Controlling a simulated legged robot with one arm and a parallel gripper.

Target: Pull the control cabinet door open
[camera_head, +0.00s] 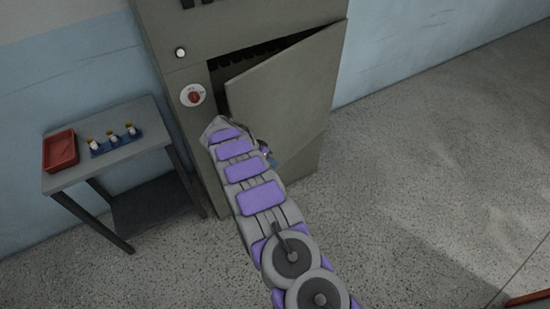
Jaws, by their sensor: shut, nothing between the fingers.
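The grey control cabinet (180,135) stands against the wall at the upper middle. Its door (290,90) is partly open: its left edge stands out from the frame, and a dark gap shows along the top and upper left. The hinge side is at the right. My arm reaches up from the bottom right and covers the door's lower left part. A small part of my gripper (268,157) shows beside the arm, in front of the door. It is shut and empty. Its fingertips are mostly hidden, and I cannot tell whether it touches the door.
A red emergency button (193,96) and a white knob (180,53) are on the cabinet's left side.

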